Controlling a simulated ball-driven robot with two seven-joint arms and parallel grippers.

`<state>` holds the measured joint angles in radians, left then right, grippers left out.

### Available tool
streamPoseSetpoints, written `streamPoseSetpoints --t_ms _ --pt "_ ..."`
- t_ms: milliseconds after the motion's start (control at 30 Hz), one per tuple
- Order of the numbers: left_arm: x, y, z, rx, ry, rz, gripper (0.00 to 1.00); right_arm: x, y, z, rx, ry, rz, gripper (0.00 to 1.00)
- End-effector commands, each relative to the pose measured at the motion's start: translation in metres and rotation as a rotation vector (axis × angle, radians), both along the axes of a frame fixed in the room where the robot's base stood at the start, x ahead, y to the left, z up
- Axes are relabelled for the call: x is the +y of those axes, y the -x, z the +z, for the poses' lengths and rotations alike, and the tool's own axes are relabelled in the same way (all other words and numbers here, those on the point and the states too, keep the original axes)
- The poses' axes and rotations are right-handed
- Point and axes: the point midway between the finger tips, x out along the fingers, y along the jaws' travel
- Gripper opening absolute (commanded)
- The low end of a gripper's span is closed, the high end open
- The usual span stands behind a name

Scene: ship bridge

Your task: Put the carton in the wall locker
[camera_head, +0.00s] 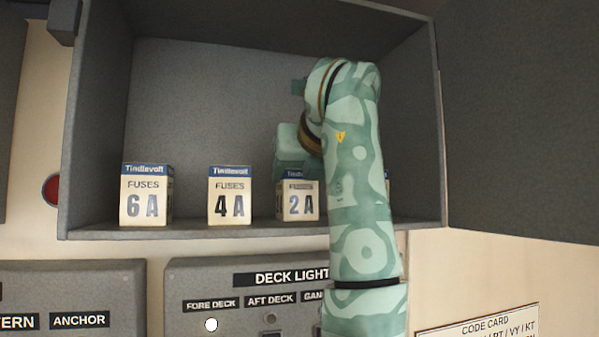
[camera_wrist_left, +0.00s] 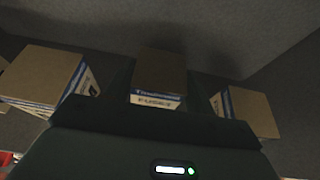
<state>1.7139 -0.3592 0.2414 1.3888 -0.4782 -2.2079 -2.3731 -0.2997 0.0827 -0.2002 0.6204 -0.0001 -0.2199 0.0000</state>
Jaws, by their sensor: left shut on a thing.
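The grey wall locker (camera_head: 200,90) is open, with its door (camera_head: 520,120) swung out to the right. My left gripper (camera_head: 295,168) reaches inside and is shut on the carton marked 2A (camera_head: 298,205). The carton is upright, at or just above the locker floor; I cannot tell whether it touches. In the left wrist view the held carton (camera_wrist_left: 156,100) is between the fingers, top towards the camera. My left forearm hides the locker's right part. My right gripper is not in view.
Cartons marked 6A (camera_head: 146,196) and 4A (camera_head: 229,197) stand to the left on the locker floor. Another carton (camera_head: 387,182) shows partly behind my arm. A deck light panel (camera_head: 200,275) is below the locker.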

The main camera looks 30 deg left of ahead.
Motion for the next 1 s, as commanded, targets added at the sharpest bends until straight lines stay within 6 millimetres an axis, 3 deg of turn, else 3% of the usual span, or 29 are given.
streamPoseSetpoints --t_ms 33,100,467,1000 --pt "0.0 0.0 -0.002 0.0 0.0 0.0 0.6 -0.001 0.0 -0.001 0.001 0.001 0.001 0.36" --pt "0.0 0.0 -0.001 0.001 0.001 0.0 0.76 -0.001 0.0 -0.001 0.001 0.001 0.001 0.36" --pt "-0.002 0.001 0.004 0.0 0.0 -0.001 0.76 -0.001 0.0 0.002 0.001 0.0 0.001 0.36" --pt "-0.077 0.066 0.042 0.0 -0.001 0.0 0.76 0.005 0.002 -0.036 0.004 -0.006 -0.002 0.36"
